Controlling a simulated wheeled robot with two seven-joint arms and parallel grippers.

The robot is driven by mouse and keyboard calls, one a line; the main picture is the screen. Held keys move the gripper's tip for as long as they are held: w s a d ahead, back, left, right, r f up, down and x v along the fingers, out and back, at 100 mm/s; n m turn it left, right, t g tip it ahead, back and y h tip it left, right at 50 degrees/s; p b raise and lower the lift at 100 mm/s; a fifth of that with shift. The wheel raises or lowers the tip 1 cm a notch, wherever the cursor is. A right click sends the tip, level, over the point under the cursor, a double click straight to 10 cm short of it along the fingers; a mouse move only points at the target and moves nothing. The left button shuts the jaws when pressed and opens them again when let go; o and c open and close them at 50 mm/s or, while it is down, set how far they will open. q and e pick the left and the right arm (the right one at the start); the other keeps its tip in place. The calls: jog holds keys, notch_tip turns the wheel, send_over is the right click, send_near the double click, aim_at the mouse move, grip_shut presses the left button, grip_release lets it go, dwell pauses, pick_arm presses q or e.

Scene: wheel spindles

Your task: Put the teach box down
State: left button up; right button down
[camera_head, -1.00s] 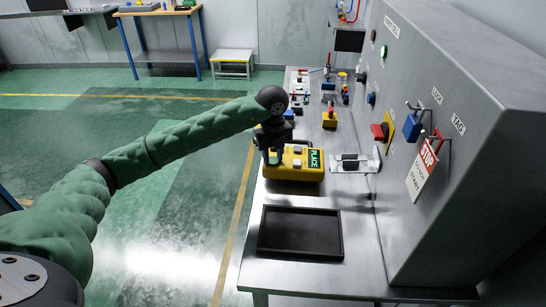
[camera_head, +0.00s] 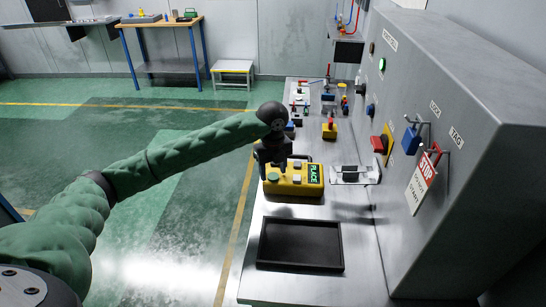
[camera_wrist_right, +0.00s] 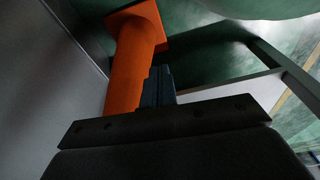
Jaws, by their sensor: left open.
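The teach box, a yellow box (camera_head: 295,188) with pale round buttons and a green-lit display reading PLACE, appears to sit on the steel bench (camera_head: 264,283), beyond the black tray. My left gripper (camera_head: 275,165) is open, pointing down at the box's far left part. Whether the fingers touch the box is too small to tell. In the right wrist view, my right gripper (camera_wrist_right: 158,86) shows as dark fingers close together beside an orange cone-like thing (camera_wrist_right: 135,55); nothing is clearly held between them.
The empty black tray (camera_head: 299,267) lies nearer on the bench. A grey cabinet (camera_head: 480,130) with tags and a STOP sign (camera_head: 421,182) walls off the right side. Small coloured parts stand farther back.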

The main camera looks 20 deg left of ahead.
pick_arm(q)
notch_tip(320, 180, up, 11)
jog(key=b, duration=0.4)
jog(key=shift+r, duration=0.2)
pick_arm(e)
jog(key=w+a+r, duration=0.1)
jog(key=r, duration=0.5)
jog(key=w+a+r, duration=0.2)
jog(key=r, duration=0.4)
jog(key=shift+a+r+g, duration=0.25)
jog(key=shift+r+g, duration=0.05)
jog(key=shift+r, duration=0.1)
pick_arm(q)
jog(key=shift+s+f, duration=0.1)
pick_arm(e)
jog(key=shift+w, duration=0.1)
